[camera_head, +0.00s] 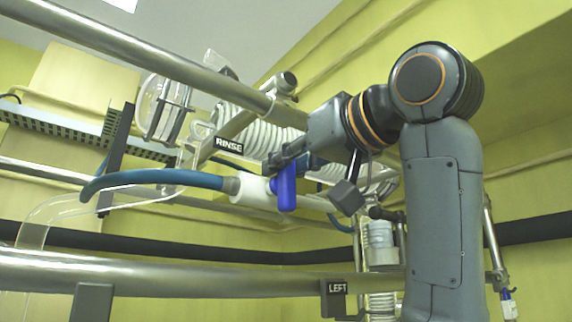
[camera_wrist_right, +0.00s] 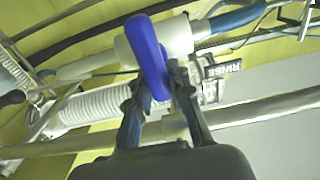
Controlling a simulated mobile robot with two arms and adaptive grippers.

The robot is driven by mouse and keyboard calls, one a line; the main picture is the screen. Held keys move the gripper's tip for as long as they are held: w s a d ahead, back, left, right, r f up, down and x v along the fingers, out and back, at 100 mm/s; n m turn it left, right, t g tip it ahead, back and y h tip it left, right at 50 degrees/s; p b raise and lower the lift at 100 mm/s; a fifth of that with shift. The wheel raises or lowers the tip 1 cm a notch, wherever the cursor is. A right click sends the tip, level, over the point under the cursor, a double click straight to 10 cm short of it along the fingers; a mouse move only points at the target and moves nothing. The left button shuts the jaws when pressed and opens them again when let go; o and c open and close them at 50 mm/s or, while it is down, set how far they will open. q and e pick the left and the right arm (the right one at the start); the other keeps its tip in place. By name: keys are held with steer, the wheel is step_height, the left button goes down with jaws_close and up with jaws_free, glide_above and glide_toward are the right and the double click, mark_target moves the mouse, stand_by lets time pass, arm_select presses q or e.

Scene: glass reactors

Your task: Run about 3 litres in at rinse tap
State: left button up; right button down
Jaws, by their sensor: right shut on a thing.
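The rinse tap has a white body (camera_head: 255,191) with a blue handle (camera_head: 287,188). A black RINSE label (camera_head: 229,145) hangs just above it. A blue hose (camera_head: 150,178) runs left from the white body to a clear bent tube (camera_head: 75,206). My right gripper (camera_head: 277,166) reaches in from the right and is shut on the blue handle. In the right wrist view the blue handle (camera_wrist_right: 149,55) stands between the fingers of the right gripper (camera_wrist_right: 160,88), next to the white body (camera_wrist_right: 172,36). The handle hangs down in the head view. No liquid can be made out. My left gripper is not seen.
A steel rail (camera_head: 165,57) crosses above the tap and another (camera_head: 170,275) runs below it. A LEFT label (camera_head: 337,287) hangs on the lower rail.

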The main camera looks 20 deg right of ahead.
steer(key=shift+s+a+f+n+b, duration=0.15)
steer(key=shift+n+b, duration=0.1)
steer(key=shift+n, duration=0.6)
steer(key=shift+w+a+r+n+b, duration=0.1)
steer(key=shift+a+n+b, duration=0.1)
steer(key=shift+n, duration=0.65)
steer(key=n, duration=0.5)
steer(key=a+f+n, duration=0.1)
steer(key=n, duration=0.1)
steer(key=shift+s+a+n, duration=0.1)
steer(key=shift+s+n, duration=0.2)
steer(key=shift+n, duration=0.1)
steer(key=shift+a+f+n, duration=0.15)
steer(key=shift+f+n, duration=0.1)
steer(key=shift+n, duration=0.85)
steer(key=c, duration=1.2)
jaws_free()
steer(key=shift+s, duration=0.1)
